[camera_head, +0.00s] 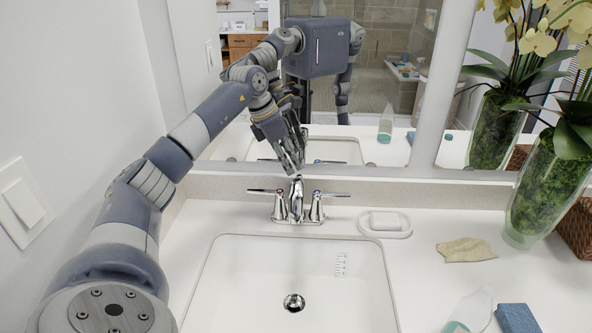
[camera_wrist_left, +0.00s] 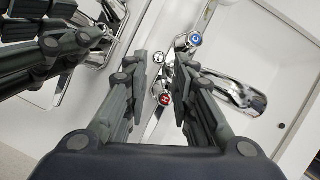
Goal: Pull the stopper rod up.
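The chrome faucet (camera_head: 296,200) stands behind the sink basin, with a lever handle on each side. The stopper rod's small round chrome knob (camera_wrist_left: 159,58) shows in the left wrist view, behind the spout (camera_wrist_left: 235,92) and between the red-marked and blue-marked handles. My left gripper (camera_head: 293,168) points down just above and behind the faucet. In the left wrist view its two fingers (camera_wrist_left: 163,54) are apart, with the knob in the gap between their tips. I see no contact with the knob. In the head view the fingers mostly hide the rod. My right gripper is not in view.
A mirror (camera_head: 400,100) rises close behind the faucet and reflects my arm. The white basin (camera_head: 250,285) is empty. Right of it are a soap dish (camera_head: 385,224), a beige cloth (camera_head: 466,250), a clear bottle (camera_head: 470,312), a blue sponge (camera_head: 517,318) and a glass vase (camera_head: 540,205).

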